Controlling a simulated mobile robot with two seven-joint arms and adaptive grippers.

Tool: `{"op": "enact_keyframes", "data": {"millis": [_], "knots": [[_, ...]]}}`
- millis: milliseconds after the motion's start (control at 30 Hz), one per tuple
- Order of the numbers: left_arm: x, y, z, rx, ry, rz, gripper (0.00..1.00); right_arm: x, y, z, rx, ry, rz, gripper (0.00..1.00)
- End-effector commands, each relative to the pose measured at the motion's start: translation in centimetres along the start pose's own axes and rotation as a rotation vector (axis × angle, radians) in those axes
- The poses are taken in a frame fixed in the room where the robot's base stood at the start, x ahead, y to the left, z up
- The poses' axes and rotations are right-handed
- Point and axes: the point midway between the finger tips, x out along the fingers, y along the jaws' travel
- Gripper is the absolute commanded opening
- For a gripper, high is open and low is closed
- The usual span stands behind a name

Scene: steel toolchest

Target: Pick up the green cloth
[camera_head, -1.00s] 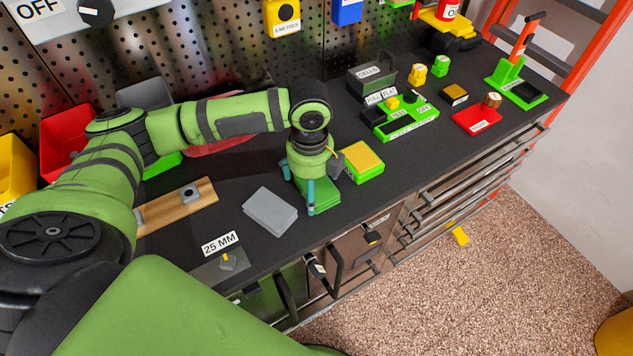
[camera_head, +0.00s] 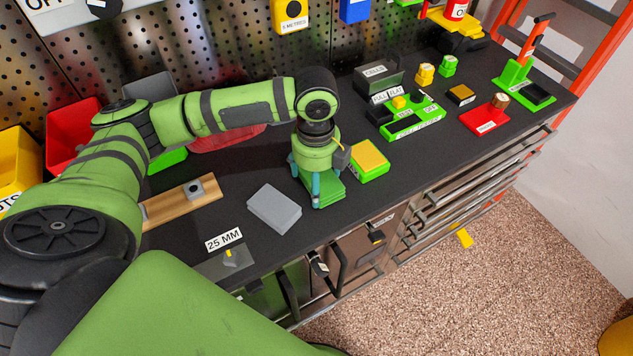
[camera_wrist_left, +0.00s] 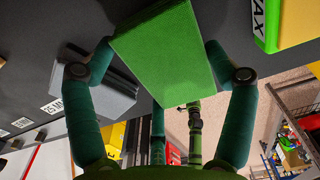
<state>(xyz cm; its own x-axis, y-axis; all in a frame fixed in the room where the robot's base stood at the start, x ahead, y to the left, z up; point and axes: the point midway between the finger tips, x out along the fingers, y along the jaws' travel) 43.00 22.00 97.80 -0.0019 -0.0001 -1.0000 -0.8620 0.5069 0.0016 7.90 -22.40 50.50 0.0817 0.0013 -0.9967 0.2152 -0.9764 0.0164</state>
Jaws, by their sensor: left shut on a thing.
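The green cloth (camera_head: 328,193) is a folded, flat rectangular stack on the dark worktop, partly hidden under my left gripper (camera_head: 317,182). In the left wrist view the cloth (camera_wrist_left: 165,48) lies between the fingers, which press on its opposite sides. My left gripper (camera_wrist_left: 160,75) points down and is shut on the cloth. I cannot tell any clear gap between cloth and worktop. My right gripper is not in view.
A grey folded cloth (camera_head: 274,208) lies close to the left. A yellow-topped green block (camera_head: 369,160) sits close to the right. A wooden strip (camera_head: 180,202) lies farther left. The worktop's front edge, above the drawers, is near the gripper.

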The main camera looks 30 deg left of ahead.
Motion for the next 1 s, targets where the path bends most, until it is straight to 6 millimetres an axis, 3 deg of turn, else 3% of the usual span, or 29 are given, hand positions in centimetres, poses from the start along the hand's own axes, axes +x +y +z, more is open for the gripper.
{"op": "enact_keyframes", "data": {"millis": [133, 400, 600, 800, 1000], "knots": [[-2.6, -0.2, 0.1, 0.002, -0.003, -0.008, 0.52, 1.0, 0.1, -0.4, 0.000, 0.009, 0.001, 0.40], [-5.9, -6.5, -0.9, 0.001, 0.000, -0.007, 0.52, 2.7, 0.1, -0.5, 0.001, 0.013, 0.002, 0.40], [-8.1, -9.8, -1.4, 0.001, 0.000, -0.003, 0.52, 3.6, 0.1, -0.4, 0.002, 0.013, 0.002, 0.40], [-9.2, -11.3, -1.5, 0.000, -0.001, -0.003, 0.52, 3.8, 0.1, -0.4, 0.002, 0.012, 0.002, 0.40], [-9.4, -11.6, -1.6, 0.001, -0.001, -0.001, 0.52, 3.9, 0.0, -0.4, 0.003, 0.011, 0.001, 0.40]]}}
